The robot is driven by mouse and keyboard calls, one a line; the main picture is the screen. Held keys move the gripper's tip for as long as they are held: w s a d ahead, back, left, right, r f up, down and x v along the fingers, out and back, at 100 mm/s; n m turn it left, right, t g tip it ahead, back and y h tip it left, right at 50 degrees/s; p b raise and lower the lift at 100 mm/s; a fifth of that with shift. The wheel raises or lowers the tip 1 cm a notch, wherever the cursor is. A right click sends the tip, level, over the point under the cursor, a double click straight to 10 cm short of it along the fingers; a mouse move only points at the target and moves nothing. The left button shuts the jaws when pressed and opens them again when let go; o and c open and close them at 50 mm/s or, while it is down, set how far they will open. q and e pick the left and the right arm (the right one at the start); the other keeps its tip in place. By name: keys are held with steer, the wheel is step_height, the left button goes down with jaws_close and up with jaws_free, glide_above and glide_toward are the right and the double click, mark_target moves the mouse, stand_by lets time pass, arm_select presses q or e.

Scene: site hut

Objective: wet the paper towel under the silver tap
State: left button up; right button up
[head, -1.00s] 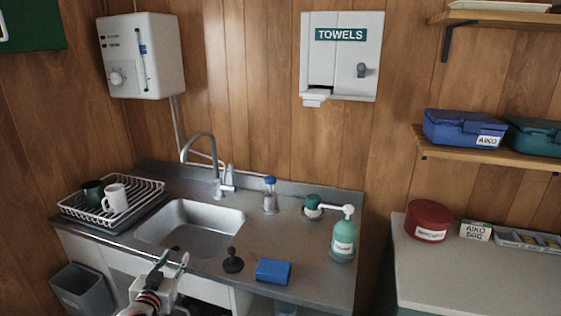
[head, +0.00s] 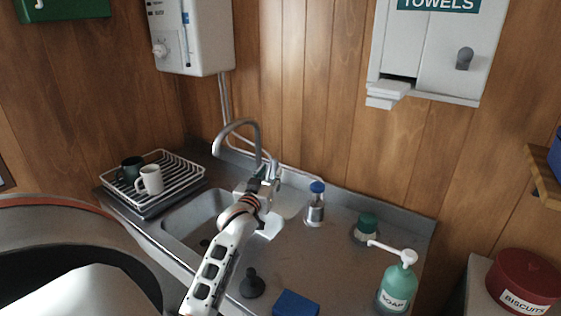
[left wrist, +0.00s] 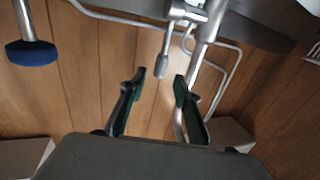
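The silver tap (head: 259,145) arches over the sink (head: 183,223). My left gripper (head: 268,188) is beside the tap's base and overlaps it in the head view. In the left wrist view the gripper's two dark fingers (left wrist: 160,82) are apart with nothing held between them. The tap's short lever (left wrist: 162,66) shows between and beyond the fingertips; contact cannot be told. The towel dispenser (head: 440,56) hangs on the wall, with a white piece (head: 386,92) at its slot, which may be towel or tray. I see no loose paper towel. My right gripper is out of view.
A dish rack (head: 190,178) with two mugs stands left of the sink. A blue-capped bottle (head: 316,205), green-topped brush (head: 366,228), soap bottle (head: 397,284), black plunger-like item (head: 252,284) and blue block (head: 295,304) stand on the counter. A red biscuit tin (head: 526,281) is at right.

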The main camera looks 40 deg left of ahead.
mark_target(274, 164)
arm_select(q)
steer(key=x, duration=0.6)
steer(key=shift+w+a, duration=0.1)
steer(key=shift+w, duration=0.1)
jaws_close()
